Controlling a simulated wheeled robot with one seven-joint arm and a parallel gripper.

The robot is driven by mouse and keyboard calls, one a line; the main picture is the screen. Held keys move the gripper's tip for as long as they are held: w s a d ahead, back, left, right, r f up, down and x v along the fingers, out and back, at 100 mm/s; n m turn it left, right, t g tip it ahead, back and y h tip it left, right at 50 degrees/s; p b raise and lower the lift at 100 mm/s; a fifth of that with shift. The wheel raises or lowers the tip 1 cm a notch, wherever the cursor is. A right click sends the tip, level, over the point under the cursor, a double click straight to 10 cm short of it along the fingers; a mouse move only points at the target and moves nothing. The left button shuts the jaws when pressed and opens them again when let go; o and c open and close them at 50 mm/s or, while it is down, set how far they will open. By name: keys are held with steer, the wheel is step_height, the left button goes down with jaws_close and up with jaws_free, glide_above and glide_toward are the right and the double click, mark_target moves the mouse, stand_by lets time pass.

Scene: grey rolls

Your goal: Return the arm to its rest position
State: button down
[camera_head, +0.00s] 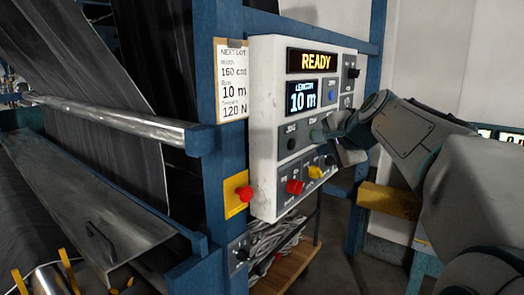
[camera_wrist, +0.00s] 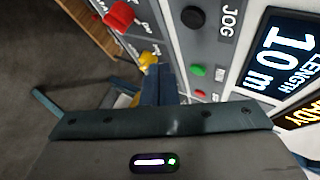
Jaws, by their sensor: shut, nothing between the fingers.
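My gripper (camera_head: 320,131) is shut with nothing in it. It is at the front of the white control panel (camera_head: 265,150), near the middle, and hides part of the panel's controls. Whether the tips touch the panel cannot be told. My arm (camera_head: 405,140) reaches in from the right. In the wrist view, a black JOG button (camera_wrist: 193,17), a green button (camera_wrist: 198,70), a red knob (camera_wrist: 120,16) and a yellow knob (camera_wrist: 148,59) show beyond the gripper body.
The panel shows READY (camera_head: 315,62) and LENGTH 10 m (camera_head: 303,97). A red emergency button (camera_head: 244,194) sticks out on the blue post (camera_head: 207,80). A metal roller (camera_head: 110,125) and dark cloth fill the left. A wooden shelf (camera_head: 285,268) with cables stands below the panel.

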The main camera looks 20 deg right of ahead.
steer(key=s+a+f+n+g, duration=0.4)
steer(key=s+a+f+n, duration=0.4)
steer(key=s+f, duration=0.3)
steer(key=s+a+f+n+g, duration=0.4)
steer(key=s+a+f+n, duration=0.3)
steer(key=s+f, duration=0.5)
step_height(320, 180, down, 5)
steer(key=shift+a+r+n+g+h, duration=0.15)
steer(key=shift+a+n+g+h, duration=0.25)
steer(key=shift+a, duration=0.45)
